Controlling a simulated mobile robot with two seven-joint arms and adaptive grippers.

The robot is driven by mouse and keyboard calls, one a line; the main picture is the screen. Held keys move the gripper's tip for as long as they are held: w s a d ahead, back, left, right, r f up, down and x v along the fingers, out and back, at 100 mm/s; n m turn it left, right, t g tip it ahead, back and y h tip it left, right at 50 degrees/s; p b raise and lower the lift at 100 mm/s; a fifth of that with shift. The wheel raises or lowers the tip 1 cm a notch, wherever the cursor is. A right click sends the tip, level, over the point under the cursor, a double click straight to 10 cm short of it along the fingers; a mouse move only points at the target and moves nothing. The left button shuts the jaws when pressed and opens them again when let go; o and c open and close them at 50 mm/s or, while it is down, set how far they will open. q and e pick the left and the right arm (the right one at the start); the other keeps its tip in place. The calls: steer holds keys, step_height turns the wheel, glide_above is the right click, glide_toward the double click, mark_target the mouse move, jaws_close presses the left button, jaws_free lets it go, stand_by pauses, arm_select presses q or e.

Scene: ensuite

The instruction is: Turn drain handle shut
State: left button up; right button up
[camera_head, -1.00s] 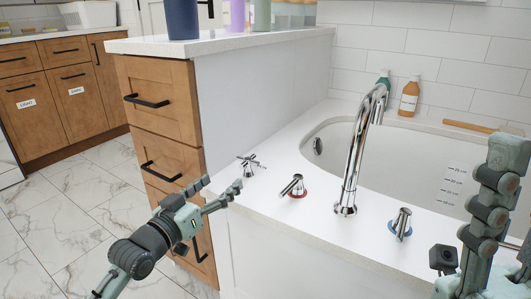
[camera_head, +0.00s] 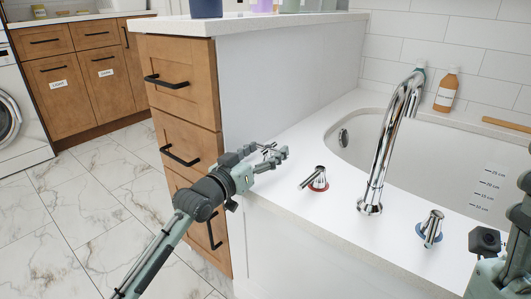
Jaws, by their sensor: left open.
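The drain handle (camera_head: 269,147), a small chrome cross handle, stands on the white tub deck at the left end of the tub. My left gripper (camera_head: 279,153) is open at the handle, with its fingers over the deck. The fingers hide most of the handle, and I cannot tell whether they touch it. Only part of my right arm and gripper (camera_head: 521,222) shows at the right edge. Its fingertips are cut off.
A chrome lever with a red ring (camera_head: 317,180) stands just right of my left gripper. The tall chrome spout (camera_head: 380,150) and a blue-ringed lever (camera_head: 430,229) stand farther right. The wooden drawer cabinet (camera_head: 184,130) is close behind my left arm.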

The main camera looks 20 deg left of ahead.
arm_select(q)
steer(key=c, duration=1.1)
steer(key=shift+o, duration=0.2)
steer(key=shift+m+g+h, duration=0.3)
steer(key=shift+m+h, duration=0.2)
steer(key=shift+h, duration=0.2)
steer(key=o, duration=1.1)
steer(key=shift+d, duration=0.1)
steer(key=shift+c, duration=0.2)
steer(key=shift+s+a, duration=0.2)
steer(key=v, duration=1.1)
steer(key=shift+s, duration=0.3)
